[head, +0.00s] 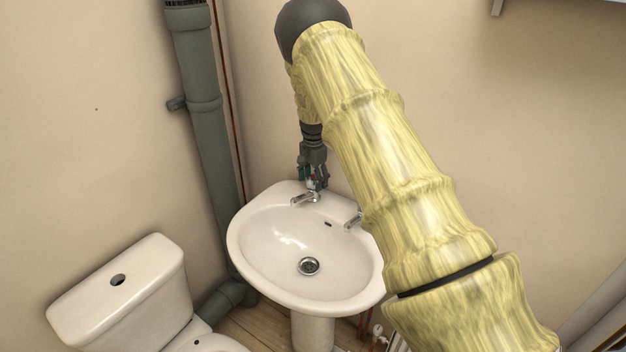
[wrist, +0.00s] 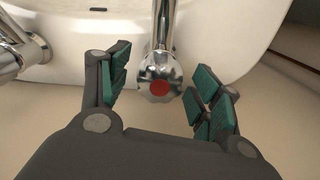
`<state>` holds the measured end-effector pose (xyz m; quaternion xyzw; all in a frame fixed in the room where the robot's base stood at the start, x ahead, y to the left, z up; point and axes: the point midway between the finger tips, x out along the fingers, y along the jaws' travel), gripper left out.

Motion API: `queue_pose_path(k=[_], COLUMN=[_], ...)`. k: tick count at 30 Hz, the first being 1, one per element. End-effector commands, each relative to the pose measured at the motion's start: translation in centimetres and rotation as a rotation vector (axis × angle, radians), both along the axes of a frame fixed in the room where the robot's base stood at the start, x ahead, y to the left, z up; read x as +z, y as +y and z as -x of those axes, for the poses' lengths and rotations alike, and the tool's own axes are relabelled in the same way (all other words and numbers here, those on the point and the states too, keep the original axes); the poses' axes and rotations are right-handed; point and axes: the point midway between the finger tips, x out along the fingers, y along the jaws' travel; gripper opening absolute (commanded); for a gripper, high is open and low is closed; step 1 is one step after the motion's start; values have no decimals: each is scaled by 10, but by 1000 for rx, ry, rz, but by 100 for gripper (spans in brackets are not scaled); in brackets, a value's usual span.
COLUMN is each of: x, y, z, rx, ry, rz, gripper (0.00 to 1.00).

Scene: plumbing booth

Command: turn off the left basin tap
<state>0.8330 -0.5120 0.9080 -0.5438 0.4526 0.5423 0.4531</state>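The left basin tap (head: 305,198) is a chrome tap on the back left rim of the white basin (head: 255,262). In the head view my gripper (head: 315,182) points down just above and behind it. In the wrist view the tap's round chrome head with a red dot (wrist: 159,80) lies between the green-padded fingers of my gripper (wrist: 161,77). The fingers are open, with a visible gap on each side of the head. The tap's outlet end shows in the head view; its head is mostly hidden there by the gripper.
The right basin tap (head: 353,220) is partly hidden by my arm; it also shows at the left in the wrist view (wrist: 22,52). A white toilet cistern (head: 125,290) and a grey soil pipe (head: 208,130) stand to the left. The wall is close behind the basin.

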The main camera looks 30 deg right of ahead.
Motion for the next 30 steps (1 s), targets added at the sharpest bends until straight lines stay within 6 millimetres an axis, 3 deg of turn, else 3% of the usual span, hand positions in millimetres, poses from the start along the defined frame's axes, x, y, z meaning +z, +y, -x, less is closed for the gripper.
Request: queue_pose_path(k=[6, 11, 24, 30], x=[1, 14, 91, 112], y=[0, 0, 0, 0], z=[0, 0, 0, 0], rx=[0, 0, 1, 0], ry=[1, 0, 0, 1], rz=[-1, 0, 0, -1], gripper=[64, 64, 64, 64])
